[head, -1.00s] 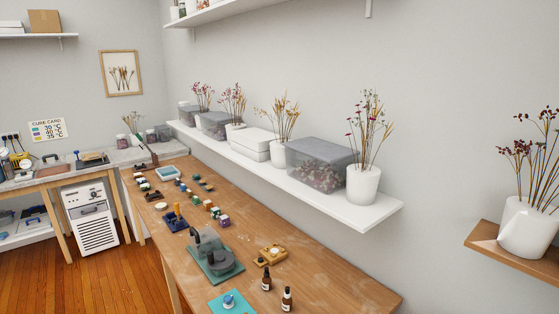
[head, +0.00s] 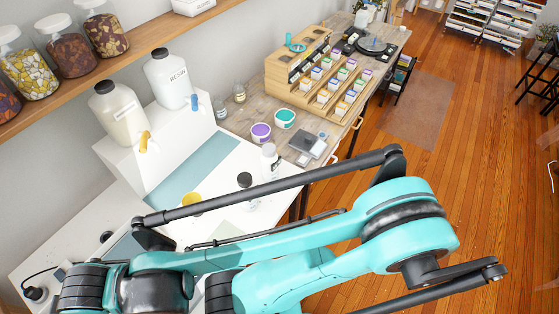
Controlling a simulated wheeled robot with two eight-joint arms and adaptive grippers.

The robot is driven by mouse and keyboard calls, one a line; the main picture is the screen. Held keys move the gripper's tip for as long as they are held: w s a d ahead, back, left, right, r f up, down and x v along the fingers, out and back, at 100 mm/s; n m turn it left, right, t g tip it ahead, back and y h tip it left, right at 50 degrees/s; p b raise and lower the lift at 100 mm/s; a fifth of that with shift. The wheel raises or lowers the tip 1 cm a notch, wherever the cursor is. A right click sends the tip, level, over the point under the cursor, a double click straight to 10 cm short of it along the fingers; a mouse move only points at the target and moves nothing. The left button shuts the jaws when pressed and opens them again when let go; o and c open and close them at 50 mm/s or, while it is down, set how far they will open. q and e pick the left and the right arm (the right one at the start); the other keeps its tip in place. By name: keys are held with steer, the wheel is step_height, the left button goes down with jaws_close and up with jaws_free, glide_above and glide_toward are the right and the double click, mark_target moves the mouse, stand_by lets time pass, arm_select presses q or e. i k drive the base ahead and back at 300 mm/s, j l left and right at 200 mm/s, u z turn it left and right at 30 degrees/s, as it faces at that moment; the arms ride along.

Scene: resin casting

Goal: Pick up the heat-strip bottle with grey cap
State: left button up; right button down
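Two small bottles stand on the white work surface in the head view, just beyond my arm. One is a white bottle (head: 269,162) with a pale cap that may be grey. The other is a bottle with a dark cap (head: 245,180), its lower part close behind my arm's dark rod. I cannot tell which is the heat-strip bottle; no heat strip can be made out on either. A teal arm of mine crosses the lower half of the view and hides part of the surface. Neither gripper shows.
Two large jugs, one labelled resin (head: 171,80), stand on a white stepped stand (head: 160,140). Purple (head: 261,132) and green-lidded (head: 285,118) tubs, a small scale (head: 306,146) and a wooden rack (head: 300,80) lie beyond. A shelf (head: 115,60) with jars overhangs upper left.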

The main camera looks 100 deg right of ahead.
mark_target(270, 162)
steer(key=z, duration=3.3)
steer(key=i+l, duration=0.15)
steer(key=l, duration=0.2)
steer(key=i+l+u, duration=0.1)
steer(key=l, duration=0.25)
steer(key=i+l, duration=0.2)
steer(key=l, duration=0.15)
steer(key=i+l+u, duration=0.1)
steer(key=l, duration=0.25)
steer(key=i+l, duration=0.15)
steer(key=l, duration=0.2)
steer(key=u, duration=0.05)
